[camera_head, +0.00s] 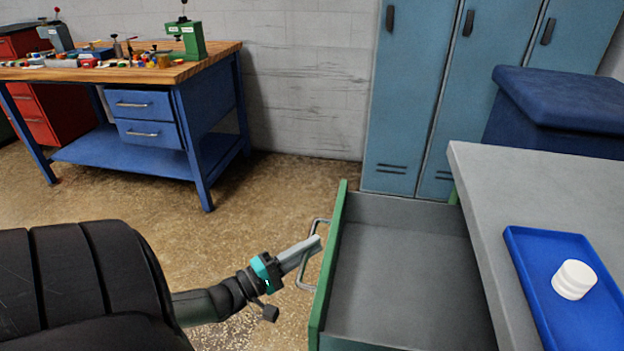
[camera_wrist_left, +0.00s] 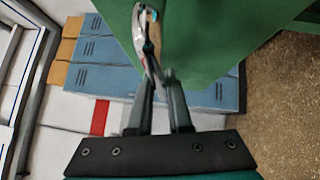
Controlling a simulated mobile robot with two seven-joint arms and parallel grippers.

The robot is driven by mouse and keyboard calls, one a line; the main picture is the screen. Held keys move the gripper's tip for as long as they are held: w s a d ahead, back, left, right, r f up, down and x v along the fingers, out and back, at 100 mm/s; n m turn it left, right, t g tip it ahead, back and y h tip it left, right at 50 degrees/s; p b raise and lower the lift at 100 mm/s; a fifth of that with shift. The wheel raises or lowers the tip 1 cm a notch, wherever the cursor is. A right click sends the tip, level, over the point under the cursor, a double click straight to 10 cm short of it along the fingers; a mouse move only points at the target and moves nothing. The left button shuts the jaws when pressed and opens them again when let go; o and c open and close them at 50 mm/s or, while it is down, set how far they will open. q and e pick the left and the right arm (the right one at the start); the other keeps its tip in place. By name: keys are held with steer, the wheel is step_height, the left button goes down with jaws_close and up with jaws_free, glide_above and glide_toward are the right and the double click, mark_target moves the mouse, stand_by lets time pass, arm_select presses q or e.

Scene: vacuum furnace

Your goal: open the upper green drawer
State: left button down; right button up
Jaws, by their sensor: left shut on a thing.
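The upper green drawer (camera_head: 328,270) stands pulled well out beside the grey-topped table, and its grey inside is empty where it shows. Its metal handle (camera_head: 305,268) is on the green front, facing left. My left gripper (camera_head: 314,244) is at the handle, shut on its bar. In the left wrist view the left gripper's fingers (camera_wrist_left: 158,78) close around the handle (camera_wrist_left: 141,30) in front of the green drawer front (camera_wrist_left: 205,35). My right gripper is not in view.
A blue tray (camera_head: 532,262) with white round pieces (camera_head: 574,279) lies on the grey tabletop (camera_head: 500,185). Blue lockers (camera_head: 415,100) stand behind. A blue workbench (camera_head: 190,110) is at the back left. The floor between is clear.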

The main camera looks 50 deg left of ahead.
arm_select(q)
steer(key=c, duration=0.8)
jaws_free()
steer(key=shift+c, duration=0.2)
steer(key=shift+s, duration=0.15)
steer(key=p+v, duration=0.1)
steer(key=v, duration=1.4)
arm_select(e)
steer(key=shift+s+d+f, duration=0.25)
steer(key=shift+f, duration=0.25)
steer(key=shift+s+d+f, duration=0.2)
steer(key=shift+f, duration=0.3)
arm_select(q)
steer(key=shift+a, duration=0.1)
